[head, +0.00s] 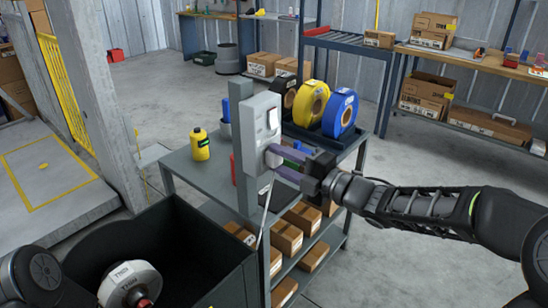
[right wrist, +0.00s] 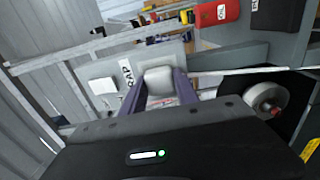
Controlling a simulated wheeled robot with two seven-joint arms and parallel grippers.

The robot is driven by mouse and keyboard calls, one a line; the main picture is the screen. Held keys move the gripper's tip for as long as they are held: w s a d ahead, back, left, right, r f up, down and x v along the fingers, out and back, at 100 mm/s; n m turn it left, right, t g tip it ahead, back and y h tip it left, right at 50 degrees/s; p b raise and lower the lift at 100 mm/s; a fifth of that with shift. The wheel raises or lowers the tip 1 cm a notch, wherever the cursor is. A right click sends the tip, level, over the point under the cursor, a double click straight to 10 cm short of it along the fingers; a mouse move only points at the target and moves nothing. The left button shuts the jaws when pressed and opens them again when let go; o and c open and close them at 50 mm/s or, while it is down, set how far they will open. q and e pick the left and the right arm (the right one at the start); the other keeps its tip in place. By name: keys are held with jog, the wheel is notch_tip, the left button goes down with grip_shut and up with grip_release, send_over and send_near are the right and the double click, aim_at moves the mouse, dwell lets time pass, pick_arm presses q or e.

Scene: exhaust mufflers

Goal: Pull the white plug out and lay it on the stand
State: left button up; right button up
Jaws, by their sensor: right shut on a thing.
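The white plug (head: 272,159) is at the face of the grey socket box (head: 262,112), on a grey post at the front of the grey stand (head: 205,172). My right gripper (head: 280,165) is shut on the plug, its purple fingers on either side. In the right wrist view the plug (right wrist: 158,78) sits between the fingertips, close against the panel. I cannot tell how deep it sits in the socket. A pale cable (head: 264,212) hangs below it. My left gripper is out of view; only part of my left arm shows at the lower left.
A yellow bottle (head: 200,145) and a tray with yellow (head: 310,104) and blue (head: 341,113) rolls stand on the stand's top. Cardboard boxes (head: 286,238) fill its shelves. A dark bin (head: 185,240) holding a white roll (head: 128,284) is in front.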

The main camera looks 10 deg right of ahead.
grip_shut()
dwell(0.4)
jog(key=shift+v, duration=3)
jog(key=shift+a, duration=0.1)
